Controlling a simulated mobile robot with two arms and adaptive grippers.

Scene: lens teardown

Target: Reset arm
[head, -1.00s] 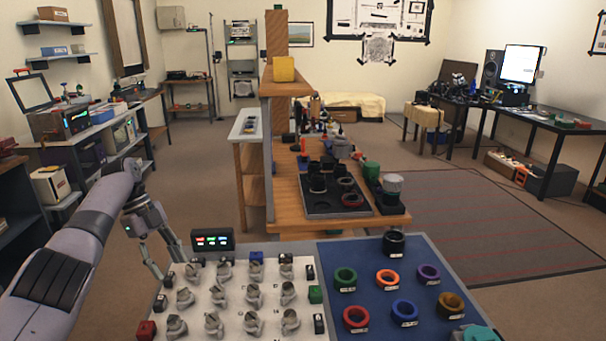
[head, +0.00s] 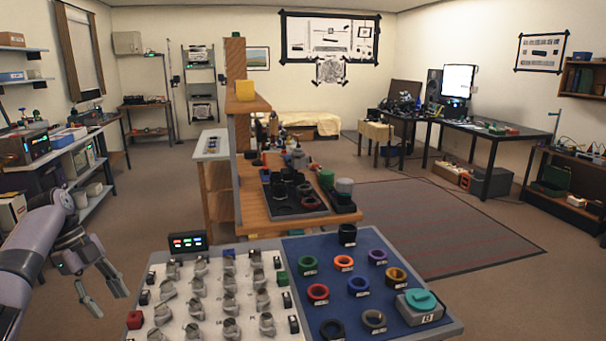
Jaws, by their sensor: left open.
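My left arm comes in from the left edge. Its gripper (head: 103,295) is open and empty, hanging over the floor to the left of the near table (head: 456,328), apart from it. My right gripper is not in view. On the near table, a white board (head: 183,291) holds rows of grey metal parts (head: 201,267). Beside it, a blue mat (head: 334,291) bears several coloured rings, among them a red ring (head: 317,291) and a purple ring (head: 377,257). A grey box with a teal lid (head: 421,300) stands at the mat's right edge.
A wooden workbench (head: 345,213) with a dark tray (head: 310,208) stands behind the near table. Shelves (head: 85,178) line the left wall. A desk with a bright monitor (head: 458,81) is at the back right. Floor around the striped rug (head: 440,225) is open.

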